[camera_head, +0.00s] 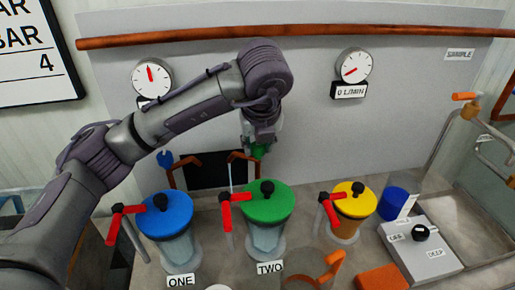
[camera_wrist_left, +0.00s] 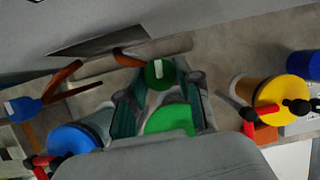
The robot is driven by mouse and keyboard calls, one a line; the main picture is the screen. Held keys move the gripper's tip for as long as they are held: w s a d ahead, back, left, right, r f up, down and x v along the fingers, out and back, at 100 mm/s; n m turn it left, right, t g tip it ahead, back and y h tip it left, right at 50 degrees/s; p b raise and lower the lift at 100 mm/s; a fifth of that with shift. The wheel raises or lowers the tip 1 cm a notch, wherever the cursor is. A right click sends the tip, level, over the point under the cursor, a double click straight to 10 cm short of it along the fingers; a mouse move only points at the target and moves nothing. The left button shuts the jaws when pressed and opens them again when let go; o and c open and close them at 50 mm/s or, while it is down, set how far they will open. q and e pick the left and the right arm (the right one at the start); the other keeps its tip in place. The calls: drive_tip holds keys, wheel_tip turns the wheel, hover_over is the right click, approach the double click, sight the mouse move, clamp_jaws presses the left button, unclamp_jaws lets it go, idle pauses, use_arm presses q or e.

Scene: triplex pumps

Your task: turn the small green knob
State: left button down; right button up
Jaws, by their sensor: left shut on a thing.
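The small green knob (camera_head: 259,152) sits behind the green-lidded pump TWO, by the back wall. It also shows in the left wrist view (camera_wrist_left: 160,74) as a round green cap with a white mark, between my fingers. My left gripper (camera_head: 259,145) reaches down on it from above and is shut on it; the wrist view shows the fingers (camera_wrist_left: 161,92) on either side. The gripper hides part of the knob in the head view. The green pump lid (camera_head: 267,202) is just in front. My right gripper is not in view.
A blue-lidded pump ONE (camera_head: 166,215) stands left and a yellow-lidded pump (camera_head: 354,200) right, each with a red handle. A small blue knob (camera_head: 164,158) is left of my gripper. A grey control box (camera_head: 425,250) and a blue cup (camera_head: 394,203) stand right.

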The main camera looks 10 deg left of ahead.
use_arm(q)
drive_tip(key=shift+n+y, duration=0.3)
drive_tip(key=shift+n, duration=0.3)
drive_tip(key=c, duration=0.8)
unclamp_jaws()
drive_tip(key=shift+o, duration=0.2)
drive_tip(key=v, duration=1.2)
drive_tip(key=shift+w, duration=0.2)
drive_tip(key=shift+d+r, duration=0.1)
drive_tip(key=shift+d, duration=0.05)
